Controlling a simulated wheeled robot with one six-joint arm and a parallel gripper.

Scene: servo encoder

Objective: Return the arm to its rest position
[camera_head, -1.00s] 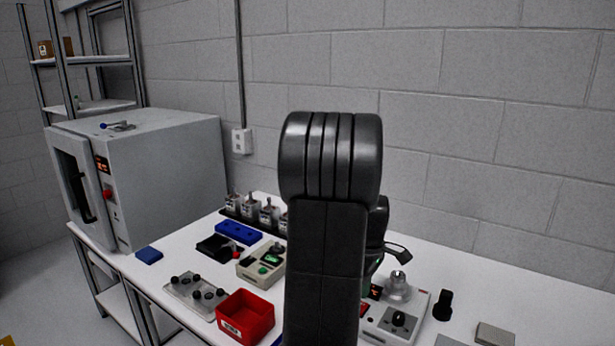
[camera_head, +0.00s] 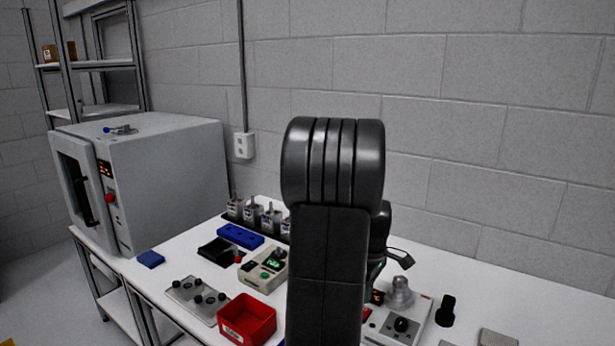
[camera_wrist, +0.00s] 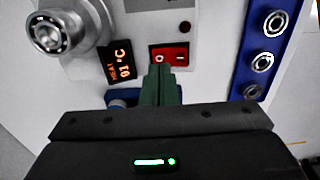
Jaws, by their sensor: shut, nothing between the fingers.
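My arm (camera_head: 328,270) stands upright in the middle of the head view and hides part of the bench behind it. In the wrist view my gripper (camera_wrist: 160,84) has its green fingers together, with nothing between them. The fingertips are in front of a light grey heater unit (camera_wrist: 140,22), close to its red switch (camera_wrist: 169,54). I cannot tell whether they touch it. The heater also shows in the head view (camera_head: 418,318), right of my arm. A bearing (camera_wrist: 48,36) sits at the heater's upper left in the wrist view, and a lit display (camera_wrist: 119,64) is beside the switch.
A blue holder (camera_wrist: 240,85) with bearings lies right of the heater in the wrist view. A red bin (camera_head: 247,318), a beige tester (camera_head: 263,275) and a knobbed plate (camera_head: 196,298) lie left of my arm. A grey oven (camera_head: 165,180) stands far left. The wall is behind.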

